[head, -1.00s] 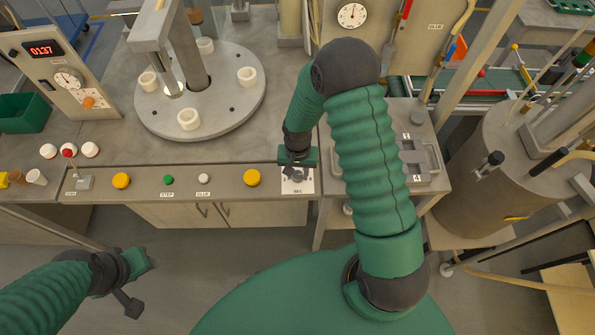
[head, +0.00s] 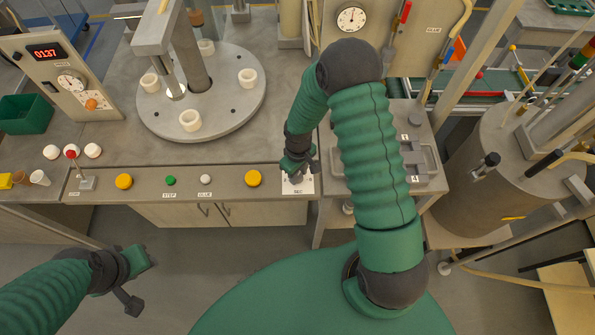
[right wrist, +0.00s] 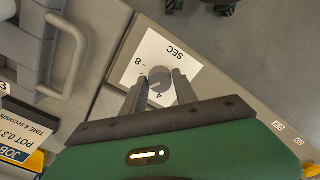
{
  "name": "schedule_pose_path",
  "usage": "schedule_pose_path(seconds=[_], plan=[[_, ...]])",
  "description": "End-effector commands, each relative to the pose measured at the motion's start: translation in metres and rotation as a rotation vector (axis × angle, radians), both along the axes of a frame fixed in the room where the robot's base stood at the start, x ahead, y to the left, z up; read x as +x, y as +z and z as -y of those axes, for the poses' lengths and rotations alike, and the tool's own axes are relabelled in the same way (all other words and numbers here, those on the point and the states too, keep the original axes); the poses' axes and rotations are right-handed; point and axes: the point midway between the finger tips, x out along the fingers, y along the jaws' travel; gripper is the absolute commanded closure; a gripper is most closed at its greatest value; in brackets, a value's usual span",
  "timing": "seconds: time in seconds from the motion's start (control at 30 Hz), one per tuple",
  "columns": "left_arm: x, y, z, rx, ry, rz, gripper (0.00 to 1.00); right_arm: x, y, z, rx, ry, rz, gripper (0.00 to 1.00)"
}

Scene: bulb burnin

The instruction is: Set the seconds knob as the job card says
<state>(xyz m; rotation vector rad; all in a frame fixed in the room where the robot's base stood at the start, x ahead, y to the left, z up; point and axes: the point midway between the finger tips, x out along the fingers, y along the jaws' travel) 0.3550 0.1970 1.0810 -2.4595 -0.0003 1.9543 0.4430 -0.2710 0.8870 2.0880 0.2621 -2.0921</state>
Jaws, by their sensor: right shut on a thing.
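The seconds knob (right wrist: 159,78) is a small grey round knob on a white plate (right wrist: 172,52) marked SEC, with an 8 and a 4 readable. My right gripper (right wrist: 160,80) is shut on it, one finger on each side. In the head view my right gripper (head: 296,176) is down at the SEC plate (head: 299,188) and hides the knob. The job card (right wrist: 25,150) shows partly in the right wrist view and reads TIME 4 seconds. The knob's exact pointing is too small to tell. My left gripper (head: 133,280) hangs empty over the floor at lower left.
The console edge carries yellow buttons (head: 253,178), a green STEP button (head: 171,180) and a white button (head: 206,179). A turntable (head: 228,118) with white cups stands behind. A grey handle (right wrist: 70,55) is near my right gripper. A display (head: 47,52) reads 0137.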

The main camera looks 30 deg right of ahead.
Motion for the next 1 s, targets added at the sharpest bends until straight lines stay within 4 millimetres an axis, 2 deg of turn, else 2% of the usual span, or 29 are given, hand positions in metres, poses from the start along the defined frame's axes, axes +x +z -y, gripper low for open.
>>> schedule_pose_path(seconds=[1.0], plan=[[0.000,0.032,0.000,0.000,0.000,0.000,0.64,0.003,0.003,0.005,-0.003,0.917,0.001,1.00]])
